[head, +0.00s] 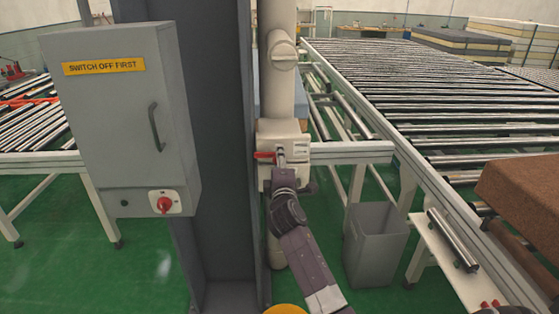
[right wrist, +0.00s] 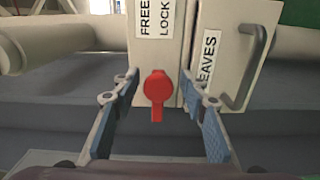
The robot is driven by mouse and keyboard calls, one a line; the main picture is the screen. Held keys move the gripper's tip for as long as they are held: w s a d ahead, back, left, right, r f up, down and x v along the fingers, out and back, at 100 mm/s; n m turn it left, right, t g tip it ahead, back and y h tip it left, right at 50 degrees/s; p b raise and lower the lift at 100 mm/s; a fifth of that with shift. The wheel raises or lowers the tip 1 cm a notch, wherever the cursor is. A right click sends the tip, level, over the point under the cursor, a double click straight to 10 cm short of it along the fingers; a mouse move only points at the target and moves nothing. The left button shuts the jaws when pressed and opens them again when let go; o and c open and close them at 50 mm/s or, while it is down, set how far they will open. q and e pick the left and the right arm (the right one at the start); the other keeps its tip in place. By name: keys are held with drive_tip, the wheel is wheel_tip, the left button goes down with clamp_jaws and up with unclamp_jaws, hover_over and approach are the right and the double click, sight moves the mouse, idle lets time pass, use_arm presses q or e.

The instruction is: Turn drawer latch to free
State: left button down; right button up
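The red drawer latch (right wrist: 158,88) shows in the right wrist view on a cream housing (right wrist: 185,60) with a "FREE LOCK" label (right wrist: 155,16). Its narrow end points down in that view. My right gripper (right wrist: 163,100) is open, one blue-padded finger on each side of the latch, with visible gaps. In the head view the latch (head: 265,155) is a small red piece pointing left on the cream box, just beyond my right gripper (head: 281,164). A drawer front (right wrist: 225,50) with a grey handle and a partly hidden label ending "EAVES" adjoins the latch housing. My left gripper is not in view.
A grey cabinet (head: 115,110) with a red rotary switch stands at left, against a dark column (head: 215,150). A grey bin (head: 375,245) stands right of my arm. A roller conveyor (head: 430,90) and a brown block (head: 520,190) fill the right side.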

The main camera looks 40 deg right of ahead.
drive_tip(key=v, duration=1.2)
drive_tip(key=shift+d, duration=0.1)
idle(0.4)
